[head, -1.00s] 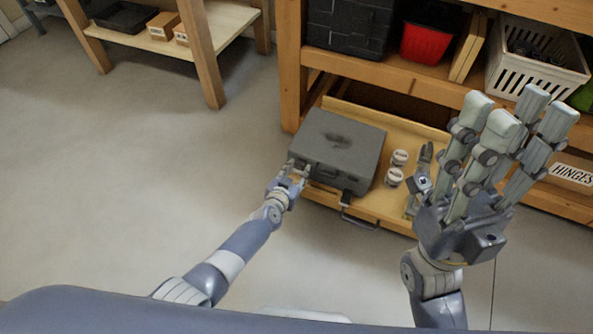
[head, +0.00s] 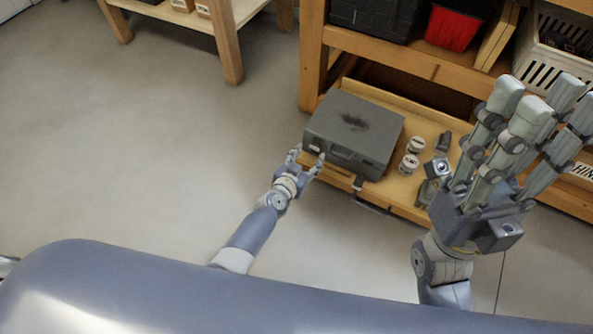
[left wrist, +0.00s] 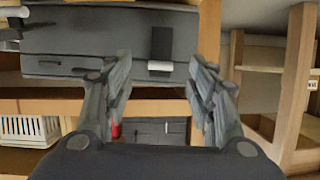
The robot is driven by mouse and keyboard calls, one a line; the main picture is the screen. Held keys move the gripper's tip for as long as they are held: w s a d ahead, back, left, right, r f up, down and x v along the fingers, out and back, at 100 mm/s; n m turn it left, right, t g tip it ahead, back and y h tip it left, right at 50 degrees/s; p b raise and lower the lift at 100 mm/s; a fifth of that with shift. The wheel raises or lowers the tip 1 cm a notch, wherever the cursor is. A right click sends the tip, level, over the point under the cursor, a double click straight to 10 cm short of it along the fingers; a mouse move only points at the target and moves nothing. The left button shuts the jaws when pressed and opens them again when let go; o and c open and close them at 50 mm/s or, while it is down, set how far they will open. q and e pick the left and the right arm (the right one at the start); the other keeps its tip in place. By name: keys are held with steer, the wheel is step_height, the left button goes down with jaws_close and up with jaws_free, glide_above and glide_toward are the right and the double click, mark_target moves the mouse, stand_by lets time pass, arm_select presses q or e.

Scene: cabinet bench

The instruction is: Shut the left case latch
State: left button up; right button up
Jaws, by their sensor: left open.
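The grey case (head: 365,117) lies flat, lid down, on the pulled-out wooden drawer. Its left latch (head: 315,148) is a small pale-tipped piece on the front face. In the left wrist view a dark latch plate with a pale bar (left wrist: 161,66) stands against the case front (left wrist: 95,42), between my fingers. My left gripper (head: 307,161) is open and empty, just in front of the left latch; it also shows in the left wrist view (left wrist: 158,75). I cannot tell whether it touches. My right gripper (head: 535,115) is open and empty, raised at the right.
The drawer (head: 400,190) also holds two small white-topped jars (head: 411,155) right of the case. The drawer handle (head: 370,205) sticks out in front. A cabinet post (head: 313,50) stands behind left. Shelves above hold a red bin (head: 452,27) and a white crate (head: 550,50). The floor at left is clear.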

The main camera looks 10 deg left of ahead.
arm_select(q)
steer(key=v, duration=0.8)
steer(key=shift+a+r, duration=0.1)
steer(key=shift+a, duration=0.05)
stand_by(0.4)
